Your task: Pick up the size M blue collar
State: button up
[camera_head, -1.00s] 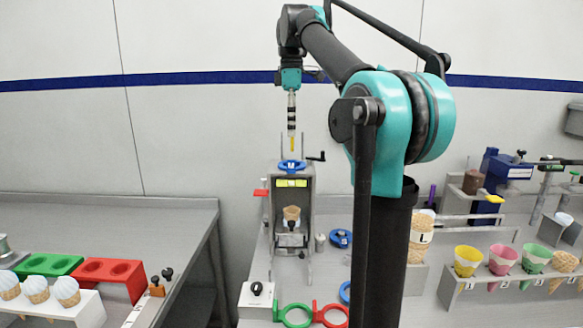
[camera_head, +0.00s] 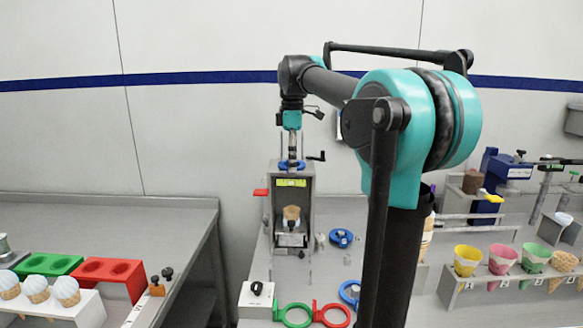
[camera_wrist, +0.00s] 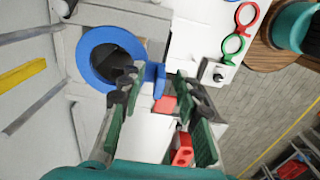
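A blue collar (camera_head: 291,165) sits on top of the grey upright stand in the head view. In the wrist view, its blue ring (camera_wrist: 90,48) surrounds an opening, and its tab points toward my gripper. My gripper (camera_wrist: 157,82) is open, with its fingers on either side of the tab and gaps showing. In the head view my gripper (camera_head: 291,158) points down just above the collar, its fingers hard to make out. Other blue collars lie on the bench: one right of the stand (camera_head: 341,238) and one partly behind my arm (camera_head: 349,292). No size marks are readable.
A cone (camera_head: 291,214) stands inside the stand (camera_head: 308,205), below the collar. A black crank handle and a red lever stick out from the stand's sides. Green (camera_head: 294,315) and red (camera_head: 331,315) rings lie in front. Colored cups (camera_head: 467,260) stand in a rack at right.

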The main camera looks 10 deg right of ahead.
jog(key=shift+c, duration=0.3)
grip_shut()
